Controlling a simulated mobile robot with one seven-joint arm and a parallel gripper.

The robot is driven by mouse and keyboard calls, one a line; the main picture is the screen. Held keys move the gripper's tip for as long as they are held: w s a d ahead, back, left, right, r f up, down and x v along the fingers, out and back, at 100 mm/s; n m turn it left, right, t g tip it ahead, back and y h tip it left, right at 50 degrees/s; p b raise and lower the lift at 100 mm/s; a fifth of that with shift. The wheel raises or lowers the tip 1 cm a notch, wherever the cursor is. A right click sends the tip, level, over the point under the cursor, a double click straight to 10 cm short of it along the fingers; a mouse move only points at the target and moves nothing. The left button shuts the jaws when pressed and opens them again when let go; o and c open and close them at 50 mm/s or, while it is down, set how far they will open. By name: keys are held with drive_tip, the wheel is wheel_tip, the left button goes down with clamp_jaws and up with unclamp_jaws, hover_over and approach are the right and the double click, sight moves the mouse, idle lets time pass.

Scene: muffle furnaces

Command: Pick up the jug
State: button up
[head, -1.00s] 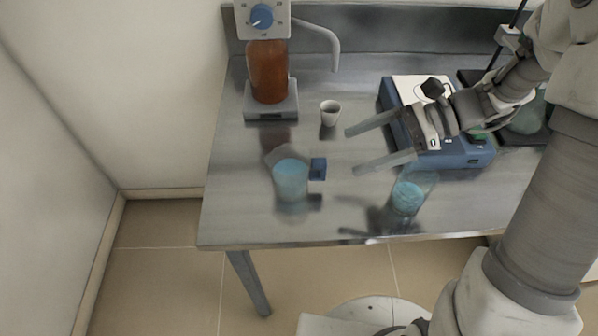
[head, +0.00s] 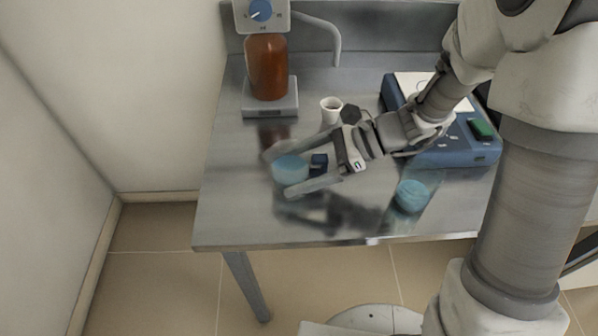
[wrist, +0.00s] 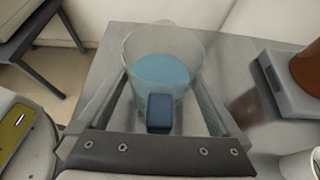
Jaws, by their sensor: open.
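The jug is a clear vessel with light blue contents (head: 290,168) and a dark blue handle (head: 319,163), standing on the metal table. In the wrist view the jug (wrist: 162,75) is upright, with its blue handle (wrist: 159,112) facing my palm. My gripper (head: 277,173) is open, with one finger on each side of the jug. I cannot tell whether the fingers touch its wall. Part of the jug is hidden by the fingers in the head view.
A beaker with blue contents (head: 411,196) stands near the front edge. A white cup (head: 331,110) is behind my gripper. A stand with an amber bottle (head: 267,68) is at the back left, and a blue device (head: 455,150) at the right. The table's left front is clear.

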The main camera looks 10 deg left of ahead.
clamp_jaws()
idle(0.5)
drive_tip(key=shift+r, duration=0.15)
wheel_tip(320, 180, up, 5)
drive_tip(key=shift+f+p, duration=0.15)
drive_tip(key=shift+p, duration=0.9)
drive_tip(key=s+p+v, duration=0.2)
drive_tip(key=v, duration=1.1)
drive_tip(key=shift+s+d, duration=0.35)
drive_tip(key=shift+s, duration=0.15)
drive_tip(key=shift+f, duration=0.2)
drive_tip(key=shift+c, duration=1)
unclamp_jaws()
clamp_jaws()
